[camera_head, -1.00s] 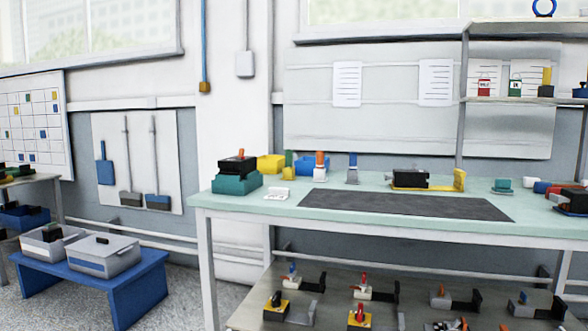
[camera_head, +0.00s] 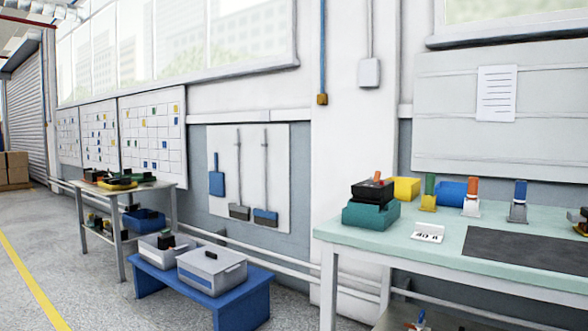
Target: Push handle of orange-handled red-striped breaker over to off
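A black breaker-like block (camera_head: 372,191) with a short orange-red handle (camera_head: 377,178) sits on a teal box (camera_head: 371,214) at the left end of the bench. A white-based piece with an upright orange handle (camera_head: 472,190) stands further right on the bench. I cannot make out a red stripe on either one, so I cannot tell which is the orange-handled red-striped breaker. My gripper is not in view.
The pale green bench (camera_head: 400,247) has a dark mat (camera_head: 530,248) and a white card (camera_head: 428,232). A low blue table (camera_head: 150,284) with grey bins (camera_head: 212,271) and a grey cart (camera_head: 120,209) stand left. Floor at lower left is clear.

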